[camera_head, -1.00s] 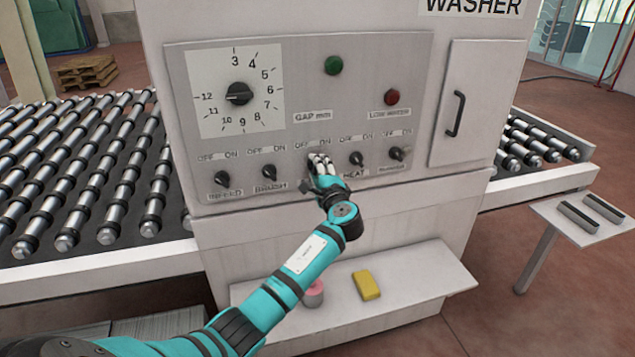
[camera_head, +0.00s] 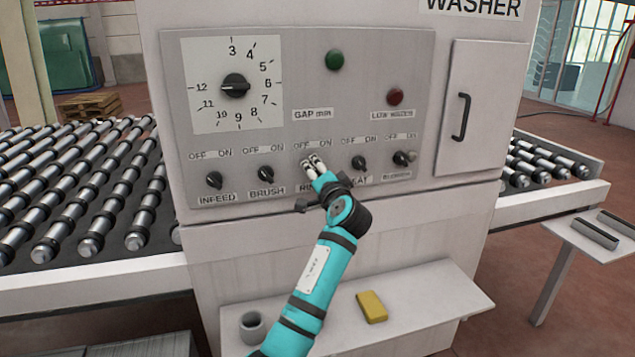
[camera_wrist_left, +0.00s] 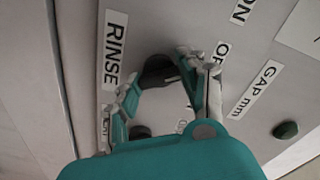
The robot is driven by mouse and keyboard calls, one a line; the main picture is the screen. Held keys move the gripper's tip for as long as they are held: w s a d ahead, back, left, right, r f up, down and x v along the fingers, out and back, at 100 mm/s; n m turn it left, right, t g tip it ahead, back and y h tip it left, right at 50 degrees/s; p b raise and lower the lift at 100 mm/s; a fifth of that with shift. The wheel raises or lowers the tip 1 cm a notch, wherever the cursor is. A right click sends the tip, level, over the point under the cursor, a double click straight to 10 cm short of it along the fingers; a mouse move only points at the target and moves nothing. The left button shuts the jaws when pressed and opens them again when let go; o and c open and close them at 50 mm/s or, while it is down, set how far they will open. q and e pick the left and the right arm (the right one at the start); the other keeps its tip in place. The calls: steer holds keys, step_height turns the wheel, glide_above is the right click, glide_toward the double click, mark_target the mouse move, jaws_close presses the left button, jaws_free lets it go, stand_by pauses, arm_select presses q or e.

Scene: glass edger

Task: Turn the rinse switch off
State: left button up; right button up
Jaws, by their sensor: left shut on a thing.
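The rinse switch is the middle knob in the lower row of the washer's grey panel (camera_head: 300,90). My left gripper (camera_head: 314,162) is at it, covering the knob and part of its label in the head view. In the left wrist view the dark rinse knob (camera_wrist_left: 158,70) sits between the fingers of my left gripper (camera_wrist_left: 168,82), which is shut on it. The RINSE label (camera_wrist_left: 113,50) shows beside it. Which way the knob points is hard to tell. My right gripper is not in view.
Infeed (camera_head: 214,180) and brush (camera_head: 264,173) knobs are left of the gripper; two more knobs (camera_head: 359,162) (camera_head: 402,157) are right. A dial (camera_head: 236,86), green button (camera_head: 334,60) and red button (camera_head: 395,97) are above. A yellow block (camera_head: 372,307) and grey cup (camera_head: 252,328) stand on the shelf below.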

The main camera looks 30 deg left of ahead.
arm_select(q)
steer(key=shift+f+n, duration=0.15)
steer(key=shift+n, duration=0.15)
stand_by(0.4)
steer(key=o, duration=1.2)
steer(key=shift+s+d, duration=0.1)
steer(key=v, duration=1.1)
steer(key=shift+s+d, duration=0.25)
steer(key=shift+d, duration=0.1)
